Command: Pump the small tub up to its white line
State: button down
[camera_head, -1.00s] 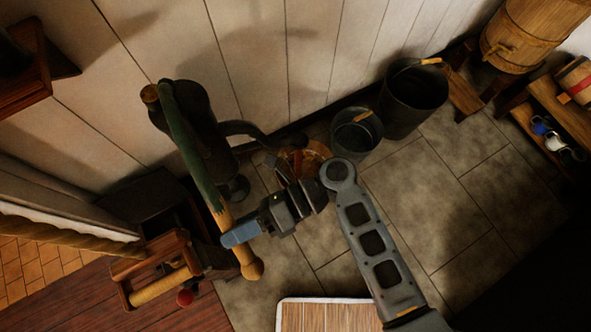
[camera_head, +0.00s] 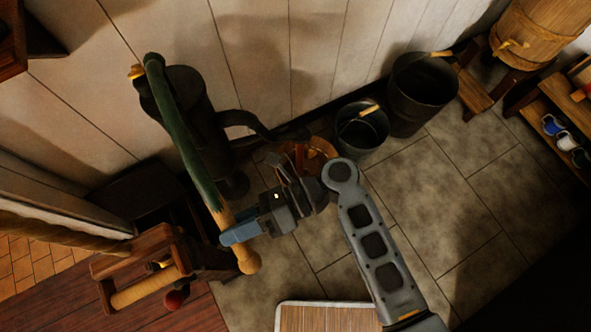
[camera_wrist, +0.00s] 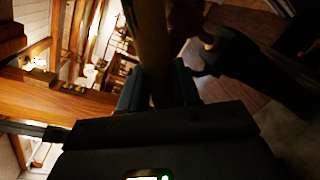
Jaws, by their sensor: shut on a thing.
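The hand pump (camera_head: 190,112) is a dark iron body against the panelled wall, with a curved spout to the right. Its long green lever (camera_head: 180,140) slants down to a wooden grip (camera_head: 247,258). My gripper (camera_head: 236,236) is shut on the lever's wooden grip, a little above its knob end. In the wrist view the lever (camera_wrist: 154,50) runs between my two fingers. A small orange-brown tub (camera_head: 318,152) sits on the floor below the spout. My arm and gripper partly cover it; its water level and white line cannot be made out.
Two dark buckets, a smaller one (camera_head: 362,130) and a larger one (camera_head: 424,92), stand right of the tub. A wooden reel frame (camera_head: 110,270) is at lower left. A wooden barrel (camera_head: 540,32) stands at upper right. Open stone floor (camera_head: 440,190) lies to the right.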

jog(key=shift+s+a+f, duration=0.1)
jog(key=shift+a+f, duration=0.05)
jog(key=shift+f, duration=0.55)
jog(key=w+a+f+n+b, duration=0.2)
jog(key=w+f+n+b, duration=0.1)
jog(key=f+b, duration=0.5)
jog(key=shift+w+n+y+b, duration=0.2)
jog(key=shift+n+y+b, duration=0.1)
jog(key=shift+y+b, duration=0.15)
